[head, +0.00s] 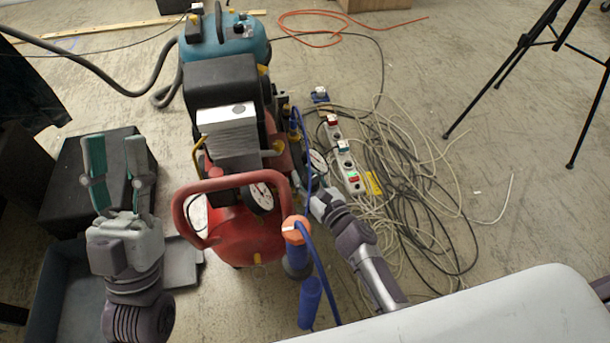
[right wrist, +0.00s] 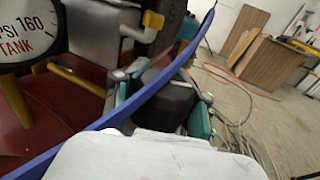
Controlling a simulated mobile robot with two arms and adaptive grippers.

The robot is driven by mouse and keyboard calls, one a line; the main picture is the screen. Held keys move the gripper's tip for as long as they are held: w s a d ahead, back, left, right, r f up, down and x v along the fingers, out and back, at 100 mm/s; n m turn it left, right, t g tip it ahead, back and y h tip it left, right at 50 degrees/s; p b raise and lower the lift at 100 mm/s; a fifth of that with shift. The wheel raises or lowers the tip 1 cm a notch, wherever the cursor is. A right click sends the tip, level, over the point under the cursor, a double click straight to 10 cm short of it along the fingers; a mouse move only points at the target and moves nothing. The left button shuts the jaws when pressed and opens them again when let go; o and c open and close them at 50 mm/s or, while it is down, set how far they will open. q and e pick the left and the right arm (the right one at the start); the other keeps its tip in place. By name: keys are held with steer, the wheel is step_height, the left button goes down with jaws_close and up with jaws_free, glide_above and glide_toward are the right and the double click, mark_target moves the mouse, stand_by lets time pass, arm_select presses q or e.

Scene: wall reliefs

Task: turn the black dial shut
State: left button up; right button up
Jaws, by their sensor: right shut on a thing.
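The black dial (right wrist: 166,100) sits on the red air compressor (head: 240,228) and shows in the right wrist view between two teal-padded fingers. My right gripper (right wrist: 160,103) is shut on the dial there. In the head view my right gripper (head: 314,186) reaches the compressor's right side, beside a white gauge; the dial is hard to make out there. My left gripper (head: 113,148) is open and empty, raised left of the compressor with its teal fingers apart.
A blue hose (head: 306,150) runs past my right gripper and crosses the right wrist view. Power strips (head: 349,172) and tangled cables lie to the right. A teal vacuum (head: 232,38) stands behind; a black box (head: 70,190) is at left. A black tripod (head: 533,40) stands right.

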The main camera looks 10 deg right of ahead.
arm_select(q)
steer(key=shift+w+f+g, duration=0.3)
steer(key=shift+w+g, duration=0.1)
steer(key=shift+w, duration=0.1)
arm_select(e)
steer(key=shift+s+f+n+g+y, duration=0.2)
steer(key=shift+n+g+y, duration=0.3)
steer(key=shift+y, duration=0.4)
